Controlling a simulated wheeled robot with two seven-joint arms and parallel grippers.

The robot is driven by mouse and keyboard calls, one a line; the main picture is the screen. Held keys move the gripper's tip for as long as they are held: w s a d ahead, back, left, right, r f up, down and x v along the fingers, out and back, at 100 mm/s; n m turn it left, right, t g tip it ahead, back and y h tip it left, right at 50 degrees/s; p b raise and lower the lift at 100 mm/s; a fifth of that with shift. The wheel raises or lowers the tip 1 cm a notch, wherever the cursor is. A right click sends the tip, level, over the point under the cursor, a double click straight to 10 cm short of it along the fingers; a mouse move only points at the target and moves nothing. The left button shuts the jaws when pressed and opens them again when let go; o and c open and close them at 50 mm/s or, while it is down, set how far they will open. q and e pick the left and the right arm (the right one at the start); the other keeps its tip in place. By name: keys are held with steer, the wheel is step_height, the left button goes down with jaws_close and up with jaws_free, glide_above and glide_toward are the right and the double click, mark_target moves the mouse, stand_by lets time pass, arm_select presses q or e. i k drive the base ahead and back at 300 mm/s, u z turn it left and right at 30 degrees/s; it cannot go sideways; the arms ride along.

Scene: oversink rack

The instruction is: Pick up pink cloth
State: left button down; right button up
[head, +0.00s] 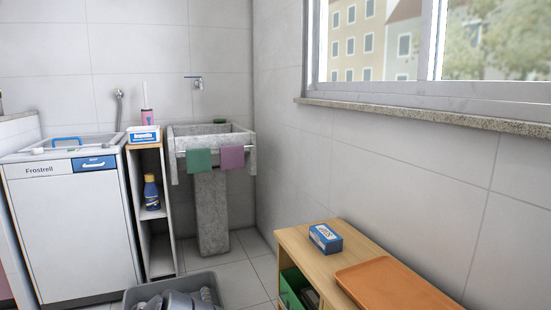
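The pink cloth (232,157) hangs over a thin rail (215,149) across the front of a grey stone sink (213,201). A green cloth (199,160) hangs on the same rail just to its left. Both hang free, and nothing touches the pink cloth except the rail. Neither of my grippers shows in the head view.
A narrow shelf (160,255) and a white washer (70,215) stand left of the sink. A grey tub (200,280) sits on the floor in front. A wooden bench (290,238) with an orange tray (390,287) stands at right. Floor between is clear.

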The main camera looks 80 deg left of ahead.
mark_target(232, 157)
steer(key=u, duration=2.85)
